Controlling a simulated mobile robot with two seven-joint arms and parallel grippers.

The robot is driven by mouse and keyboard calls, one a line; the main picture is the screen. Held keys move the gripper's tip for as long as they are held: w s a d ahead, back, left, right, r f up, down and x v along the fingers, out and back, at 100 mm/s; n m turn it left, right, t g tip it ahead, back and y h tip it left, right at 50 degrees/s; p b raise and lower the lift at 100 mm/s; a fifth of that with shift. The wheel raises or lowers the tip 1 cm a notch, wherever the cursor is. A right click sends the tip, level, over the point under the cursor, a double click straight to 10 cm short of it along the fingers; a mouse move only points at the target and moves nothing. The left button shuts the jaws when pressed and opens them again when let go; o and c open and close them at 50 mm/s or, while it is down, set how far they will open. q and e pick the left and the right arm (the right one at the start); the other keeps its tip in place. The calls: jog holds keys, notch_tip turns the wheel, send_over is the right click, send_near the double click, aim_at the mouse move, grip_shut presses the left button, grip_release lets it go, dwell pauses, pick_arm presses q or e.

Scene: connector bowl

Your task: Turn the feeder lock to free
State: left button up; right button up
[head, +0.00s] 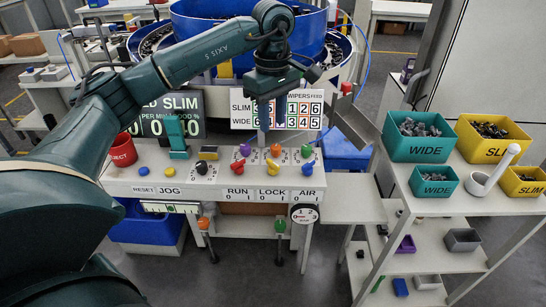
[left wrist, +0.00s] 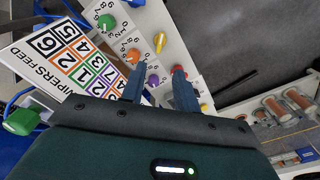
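The yellow lock knob (head: 273,166) sits above the LOCK 0 1 label on the white control panel (head: 130,181), between the red RUN knob (head: 237,167) and the blue AIR knob (head: 308,167). In the left wrist view the yellow knob (left wrist: 160,42) stands beyond the fingertips, untouched. Its exact pointing is too small to tell. My left gripper (head: 266,125) is above the panel, fingers down. In its wrist view the gripper (left wrist: 158,73) is open, with the purple knob (left wrist: 153,80) showing between the fingers and the red knob (left wrist: 179,70) beside the right-hand fingertip. My right gripper does not show.
Purple (head: 245,149), orange (head: 276,149) and green (head: 307,150) dials form the row behind. A wipers and feed chart (head: 240,107) stands behind them. Teal (head: 405,148) and yellow (head: 470,149) bins stand at right.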

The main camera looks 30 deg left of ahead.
aim_at(273, 162)
pick_arm(q)
notch_tip(273, 162, down, 12)
jog(key=shift+r+p, duration=0.25)
jog(key=shift+p, duration=0.05)
jog(key=shift+c, duration=0.2)
grip_shut()
